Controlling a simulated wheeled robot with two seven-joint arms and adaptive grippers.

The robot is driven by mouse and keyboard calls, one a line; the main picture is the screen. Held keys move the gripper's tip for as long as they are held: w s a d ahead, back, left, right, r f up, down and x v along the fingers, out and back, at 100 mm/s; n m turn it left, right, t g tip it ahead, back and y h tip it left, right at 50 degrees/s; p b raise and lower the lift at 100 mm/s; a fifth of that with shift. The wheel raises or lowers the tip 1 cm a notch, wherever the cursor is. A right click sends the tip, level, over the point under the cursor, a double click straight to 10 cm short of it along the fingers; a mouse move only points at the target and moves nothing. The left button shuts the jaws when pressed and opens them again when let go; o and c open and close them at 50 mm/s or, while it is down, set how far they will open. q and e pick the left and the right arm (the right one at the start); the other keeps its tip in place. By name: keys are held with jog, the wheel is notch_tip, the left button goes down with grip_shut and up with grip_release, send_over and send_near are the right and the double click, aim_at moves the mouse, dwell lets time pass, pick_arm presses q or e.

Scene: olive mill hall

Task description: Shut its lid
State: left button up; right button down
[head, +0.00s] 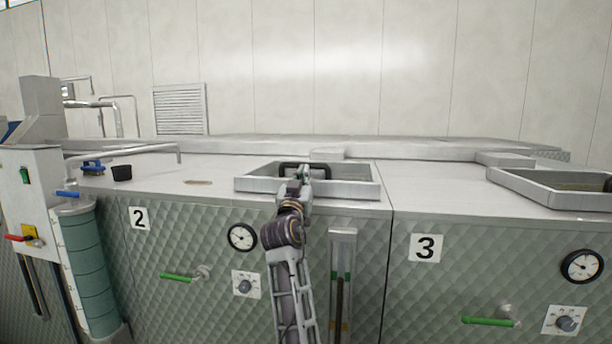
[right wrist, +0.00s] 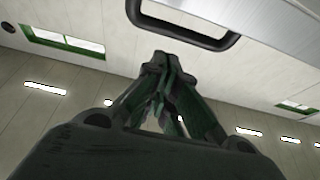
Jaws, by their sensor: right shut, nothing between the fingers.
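Machine 2 carries a hatch with a raised metal rim (head: 255,186) on its top. A grey metal surface, apparently the lid (head: 350,172), shows inside this rim; I cannot tell whether it is fully seated. A dark bar handle (head: 318,166) stands at the hatch. In the right wrist view the handle (right wrist: 185,32) projects from a metal panel (right wrist: 285,20) above the fingertips. My right gripper (head: 301,174) is over the hatch, in front of the handle and partly hiding it. Its fingers (right wrist: 162,58) are closed and empty, apart from the handle. My left gripper is out of view.
Machine 3 has a similar hatch (head: 550,198) at the right, with brownish contents or surface inside. A black cup (head: 122,173) and a blue-handled valve (head: 93,167) are on the left of machine 2's top. A pipe (head: 125,152) and a teal cylinder (head: 90,270) stand left.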

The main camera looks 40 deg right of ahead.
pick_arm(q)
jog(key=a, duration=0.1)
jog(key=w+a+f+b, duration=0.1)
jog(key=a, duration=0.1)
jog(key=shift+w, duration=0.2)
pick_arm(e)
jog(key=v, duration=0.3)
jog(key=shift+s+a, duration=0.25)
jog(key=shift+a, duration=0.05)
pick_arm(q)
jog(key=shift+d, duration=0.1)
